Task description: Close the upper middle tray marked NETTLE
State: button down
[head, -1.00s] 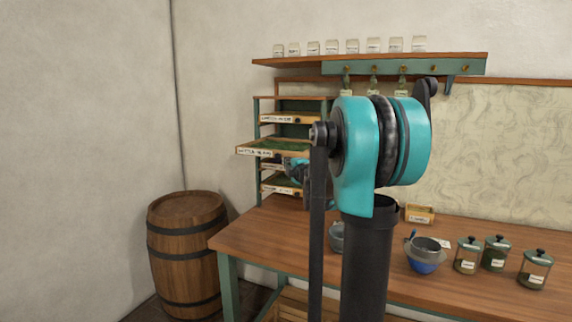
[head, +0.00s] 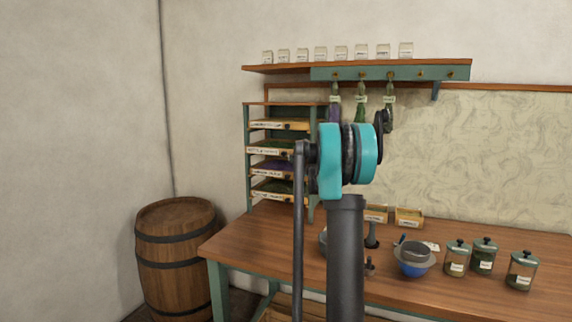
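The upper middle tray (head: 279,151) is in the drying rack (head: 247,180) on the left end of the bench, in the head view. Its front carries a pale label too small to read surely, and green leaves show inside. Its front looks in line, or nearly so, with the other tray fronts; I cannot tell whether a small gap is left. My arm stands in front of the rack's right side and hides part of it. My gripper is not visible.
Other trays sit above (head: 279,125) and below (head: 272,173) it. A barrel (head: 176,255) stands left of the workbench (head: 250,243). Lidded jars (head: 482,257) and a blue bowl (head: 414,262) stand on the bench right of my arm. A wall shelf (head: 355,66) hangs above.

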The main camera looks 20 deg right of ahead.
jog(key=w+d, duration=0.2)
jog(key=w, duration=0.1)
jog(key=shift+d, duration=0.2)
jog(key=shift+w+d, duration=0.25)
jog(key=shift+r, duration=0.1)
